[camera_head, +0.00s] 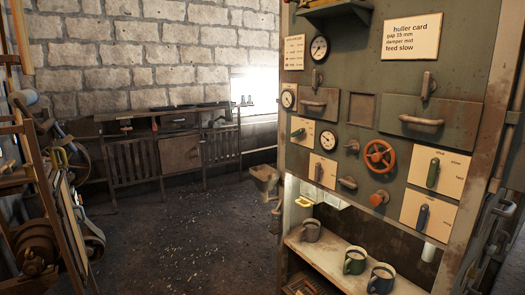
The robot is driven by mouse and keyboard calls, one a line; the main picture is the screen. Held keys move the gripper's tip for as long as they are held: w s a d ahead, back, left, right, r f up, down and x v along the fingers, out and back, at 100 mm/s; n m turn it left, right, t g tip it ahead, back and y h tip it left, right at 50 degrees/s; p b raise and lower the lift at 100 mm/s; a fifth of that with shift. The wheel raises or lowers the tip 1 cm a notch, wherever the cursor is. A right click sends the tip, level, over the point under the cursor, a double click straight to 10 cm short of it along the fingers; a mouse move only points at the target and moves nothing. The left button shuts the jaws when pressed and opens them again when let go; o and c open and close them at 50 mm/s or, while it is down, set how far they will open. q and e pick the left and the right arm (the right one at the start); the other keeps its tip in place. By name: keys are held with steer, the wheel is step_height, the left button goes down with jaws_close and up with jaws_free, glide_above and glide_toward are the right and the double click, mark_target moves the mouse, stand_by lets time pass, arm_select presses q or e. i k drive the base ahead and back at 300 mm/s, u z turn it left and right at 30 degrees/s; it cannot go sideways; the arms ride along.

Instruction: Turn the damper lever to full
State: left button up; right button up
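A tall green panel (386,158) fills the right half of the head view. It bears several levers on pale plates: a green-handled lever (433,173), a blue-handled lever (422,217), a small green lever (298,132) and a brownish lever (318,172). All four handles stand roughly upright or tilted. The plate labels are too small to read, so I cannot tell which is the damper lever. A huller card (411,36) at the top reads "damper mid" and "feed slow". Neither of my grippers is in view.
The panel also has a red handwheel (379,156), a red knob (378,198), gauges (319,48) and drawer handles (421,120). Mugs (355,260) stand on a shelf (328,257) below. Belt machinery (40,245) is at left, a bench (175,145) at the back.

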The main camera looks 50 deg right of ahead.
mark_target(300, 131)
steer(key=z, duration=1.4)
steer(key=i, duration=0.5)
steer(key=u, duration=1.15)
steer(key=i, duration=2)
steer(key=z, duration=1.35)
steer(key=i, duration=0.7)
steer(key=z, duration=0.7)
